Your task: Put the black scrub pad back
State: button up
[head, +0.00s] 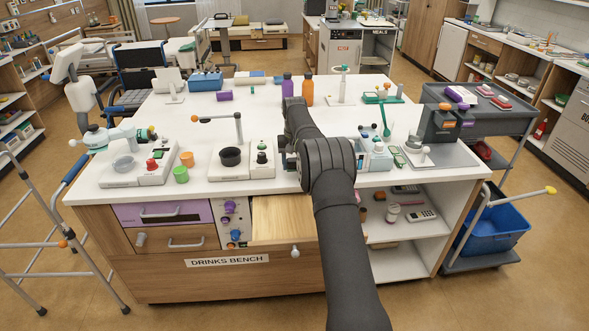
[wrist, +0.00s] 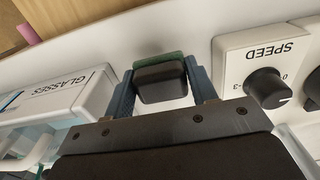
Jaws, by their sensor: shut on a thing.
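The black scrub pad (wrist: 161,84), a dark block with a green layer along its far edge, is between the two fingers of my gripper (wrist: 158,73) in the wrist view. My gripper is shut on it. The white bench top shows around the pad; I cannot tell whether the pad touches it. In the head view my wrist (head: 318,160) is over the front of the drinks bench (head: 130,187), and my own arm hides the pad and the fingertips.
In the wrist view a white box labelled GLASSES (wrist: 62,100) is close on the left and a SPEED dial unit (wrist: 262,58) close on the right. An open wooden drawer (head: 283,217) juts from the bench front. Bottles (head: 307,90) stand behind my arm.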

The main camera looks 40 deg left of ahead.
aim_at(294, 160)
jog(key=shift+f, duration=1.25)
jog(key=shift+f, duration=0.15)
jog(key=o, duration=0.9)
jog(key=shift+o, duration=0.2)
notch_tip(294, 160, up, 12)
jog(key=shift+r, duration=0.15)
